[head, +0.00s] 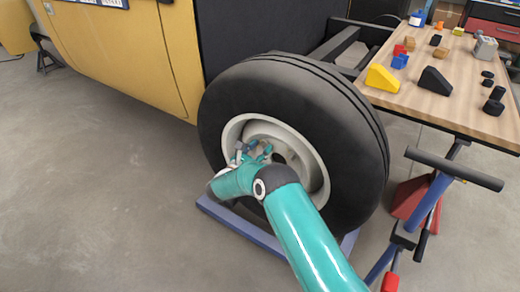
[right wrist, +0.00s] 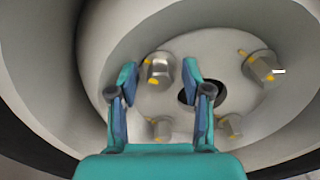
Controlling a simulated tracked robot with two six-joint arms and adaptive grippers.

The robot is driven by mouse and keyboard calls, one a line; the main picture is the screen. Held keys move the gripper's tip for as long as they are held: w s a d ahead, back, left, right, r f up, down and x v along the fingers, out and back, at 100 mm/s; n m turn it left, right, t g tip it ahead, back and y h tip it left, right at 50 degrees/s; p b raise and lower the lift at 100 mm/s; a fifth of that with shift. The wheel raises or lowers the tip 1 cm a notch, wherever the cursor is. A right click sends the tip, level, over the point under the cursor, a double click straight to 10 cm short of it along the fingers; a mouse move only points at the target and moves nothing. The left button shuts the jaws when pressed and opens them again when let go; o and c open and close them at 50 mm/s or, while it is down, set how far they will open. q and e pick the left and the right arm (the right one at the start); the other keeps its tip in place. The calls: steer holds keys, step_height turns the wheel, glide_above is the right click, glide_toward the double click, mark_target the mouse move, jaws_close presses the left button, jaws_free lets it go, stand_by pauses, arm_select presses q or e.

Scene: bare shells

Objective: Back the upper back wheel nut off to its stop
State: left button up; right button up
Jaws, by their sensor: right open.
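The wheel (head: 345,130) has a black tyre and a pale rim (head: 318,185). In the right wrist view the rim's hub face carries several grey hex nuts with yellow marks: an upper left nut (right wrist: 160,70), an upper right nut (right wrist: 262,67) with a small white mark, and two lower nuts. Which one is the upper back nut I cannot tell for sure. My right gripper (right wrist: 160,72) is open, its fingertips on either side of the upper left nut with gaps showing. In the head view my right gripper (head: 254,152) reaches into the rim and partly hides the nuts.
A blue board (head: 240,230) lies under the wheel. A wooden table (head: 455,110) at the right holds a yellow wedge (head: 382,78), a black wedge (head: 435,81) and small parts. A red and blue stand (head: 420,200) is beside the wheel. Floor at left is clear.

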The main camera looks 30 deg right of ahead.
jaws_close()
stand_by(0.5)
steer(key=n, duration=0.4)
steer(key=shift+w+a+n, duration=0.15)
steer(key=shift+n, duration=0.15)
steer(key=shift+w+a+f+n+p, duration=0.1)
steer(key=shift+n+p, duration=0.6)
steer(key=shift+n, duration=4.25)
steer(key=shift+a+f+n+p, duration=0.1)
steer(key=shift+n+p, duration=0.6)
steer(key=shift+n, duration=4.55)
